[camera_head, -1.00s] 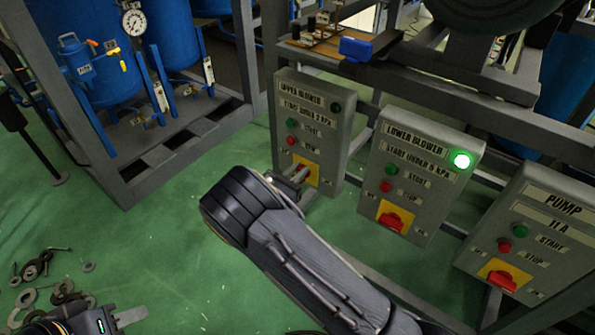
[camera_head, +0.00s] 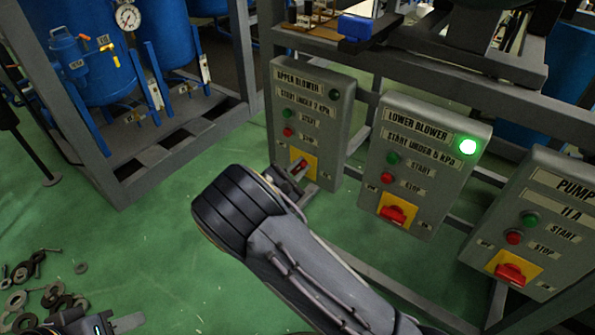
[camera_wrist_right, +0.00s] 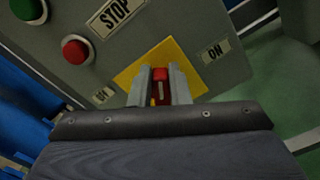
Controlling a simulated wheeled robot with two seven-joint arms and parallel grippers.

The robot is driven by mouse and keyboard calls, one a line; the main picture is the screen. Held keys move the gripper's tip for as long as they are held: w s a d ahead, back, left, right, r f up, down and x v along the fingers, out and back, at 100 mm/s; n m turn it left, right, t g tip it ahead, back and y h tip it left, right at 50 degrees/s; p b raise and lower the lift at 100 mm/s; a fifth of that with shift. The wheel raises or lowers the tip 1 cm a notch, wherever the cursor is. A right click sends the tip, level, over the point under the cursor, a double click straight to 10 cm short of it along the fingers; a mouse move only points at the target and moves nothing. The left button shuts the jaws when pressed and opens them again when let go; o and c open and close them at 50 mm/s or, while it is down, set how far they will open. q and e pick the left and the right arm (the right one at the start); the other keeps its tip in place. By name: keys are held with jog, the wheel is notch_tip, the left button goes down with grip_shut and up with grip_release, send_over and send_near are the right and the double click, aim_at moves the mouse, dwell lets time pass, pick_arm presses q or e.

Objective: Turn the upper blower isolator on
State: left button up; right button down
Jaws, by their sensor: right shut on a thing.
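The grey upper blower box (camera_head: 327,120) stands left of the other control boxes in the head view. Its isolator is a red handle on a yellow plate (camera_wrist_right: 190,62) below the start and stop buttons. My right gripper (camera_head: 299,172) is shut on the red isolator handle (camera_wrist_right: 160,76); both fingers flank it in the right wrist view. The ON label (camera_wrist_right: 215,52) is to the right of the plate and another label is at its lower left. The upper blower lamp (camera_head: 336,95) is dark. My left gripper (camera_head: 122,323) is partly in view at the bottom left, away from the boxes.
The lower blower box (camera_head: 440,180) has a lit green lamp (camera_head: 467,146). The pump box (camera_head: 540,220) is at the right. Blue tanks (camera_head: 95,75) stand in a grey frame at the left. Loose metal rings (camera_head: 40,300) lie on the green floor.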

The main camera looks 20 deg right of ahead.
jog(key=m+b, duration=0.3)
jog(key=f+m+b, duration=0.1)
jog(key=m+b, duration=0.2)
jog(key=s+f+m+b, duration=0.1)
jog(key=m+b, duration=0.2)
jog(key=shift+d+f, duration=0.2)
jog(key=shift+d, duration=0.15)
jog(key=shift+m+b, duration=1.3)
jog(key=shift+b, duration=0.45)
jog(key=c, duration=1.4)
grip_release()
jog(key=shift+o, duration=0.2)
